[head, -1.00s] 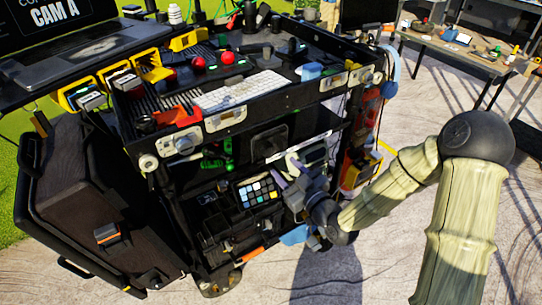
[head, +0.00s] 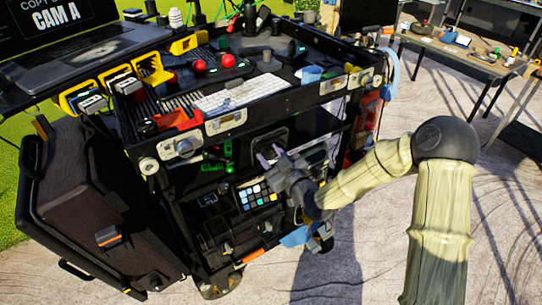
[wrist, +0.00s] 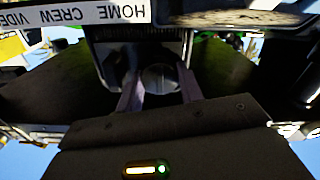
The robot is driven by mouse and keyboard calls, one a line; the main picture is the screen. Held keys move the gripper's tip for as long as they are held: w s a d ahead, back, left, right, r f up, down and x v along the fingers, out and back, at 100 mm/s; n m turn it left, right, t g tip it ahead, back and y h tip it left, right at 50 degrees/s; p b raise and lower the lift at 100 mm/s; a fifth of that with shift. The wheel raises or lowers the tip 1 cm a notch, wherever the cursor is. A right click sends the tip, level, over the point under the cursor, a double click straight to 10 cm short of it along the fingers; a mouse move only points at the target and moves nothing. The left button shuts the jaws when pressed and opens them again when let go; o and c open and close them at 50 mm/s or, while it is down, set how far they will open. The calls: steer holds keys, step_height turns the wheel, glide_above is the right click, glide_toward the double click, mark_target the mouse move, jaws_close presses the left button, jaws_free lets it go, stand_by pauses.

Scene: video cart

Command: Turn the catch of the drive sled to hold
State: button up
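The cart (head: 225,118) stands in front of me, with dark equipment on its shelves. My gripper (head: 272,158) is at the cart's middle shelf, with its two purple fingers pointing at the dark gear there. In the wrist view the fingers (wrist: 160,92) are apart. A pale round knob-like part (wrist: 161,77) shows between or just beyond them, below a dark ridged block (wrist: 140,47). I cannot tell whether the fingers touch it. This part may be the catch of the drive sled, but its setting cannot be read.
A white label strip (wrist: 75,15) crosses the wrist view's upper left. A white keyboard (head: 238,93) lies on the cart top. Paved floor to the right is open; a bench (head: 470,60) stands behind.

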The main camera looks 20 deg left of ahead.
steer(key=shift+m, duration=0.4)
steer(key=m, duration=1.2)
steer(key=shift+d+m, duration=0.1)
steer(key=shift+m, duration=0.2)
steer(key=shift+w+m+p, duration=0.1)
steer(key=shift+m+p, duration=0.4)
steer(key=shift+m, duration=1.5)
steer(key=shift+f, duration=0.1)
steer(key=o, duration=0.7)
